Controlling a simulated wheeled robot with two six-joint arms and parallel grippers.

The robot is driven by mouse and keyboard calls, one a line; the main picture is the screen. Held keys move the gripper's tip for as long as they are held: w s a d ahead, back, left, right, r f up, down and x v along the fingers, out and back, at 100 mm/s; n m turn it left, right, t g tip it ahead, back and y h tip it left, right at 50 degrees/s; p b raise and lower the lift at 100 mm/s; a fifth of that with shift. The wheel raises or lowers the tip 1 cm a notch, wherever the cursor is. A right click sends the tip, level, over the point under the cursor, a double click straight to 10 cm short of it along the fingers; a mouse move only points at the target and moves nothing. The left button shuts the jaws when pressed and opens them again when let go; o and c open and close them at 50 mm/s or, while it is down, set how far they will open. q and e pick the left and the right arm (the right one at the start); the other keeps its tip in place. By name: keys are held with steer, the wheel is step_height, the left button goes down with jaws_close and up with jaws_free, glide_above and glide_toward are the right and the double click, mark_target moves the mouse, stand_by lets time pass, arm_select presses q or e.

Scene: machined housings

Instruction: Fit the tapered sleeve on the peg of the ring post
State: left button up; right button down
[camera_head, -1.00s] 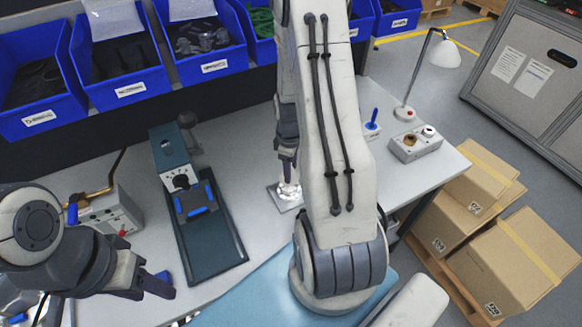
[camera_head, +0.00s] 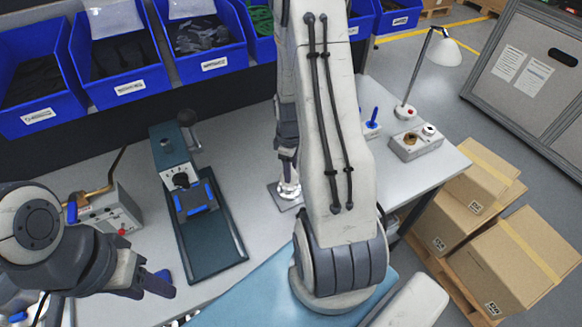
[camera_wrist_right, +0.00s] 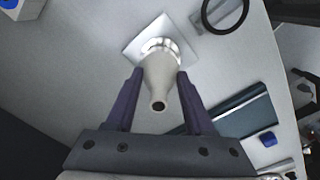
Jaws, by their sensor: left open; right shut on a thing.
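The tapered sleeve (camera_wrist_right: 157,80) is pale grey with a dark hole in its narrow end. My right gripper (camera_wrist_right: 158,88) is shut on it, one finger on each side. The sleeve's wide end lies over the shiny metal ring post (camera_wrist_right: 172,46) on a square plate (camera_wrist_right: 150,28). The peg is hidden, and I cannot tell how far down the sleeve sits. In the head view the right gripper (camera_head: 287,168) points down above the square plate (camera_head: 281,201), partly behind my arm. My left gripper (camera_head: 162,286) is open and empty at the lower left.
A dark green press-like fixture (camera_head: 215,245) stands left of the post. A grey box with a brass lever (camera_head: 115,212) is further left. A black ring (camera_wrist_right: 225,14) shows beside the plate. Blue bins (camera_head: 120,85) line the back. A switch box (camera_head: 415,145) and lamp (camera_head: 437,52) stand right.

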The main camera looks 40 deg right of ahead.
steer(key=shift+f+b, duration=0.75)
steer(key=shift+f, duration=0.35)
stand_by(0.3)
steer(key=shift+c, duration=1)
jaws_free()
steer(key=shift+r, duration=0.15)
step_height(320, 180, up, 10)
steer(key=shift+r+b, duration=0.1)
steer(key=shift+b, duration=0.65)
steer(key=shift+a, duration=0.15)
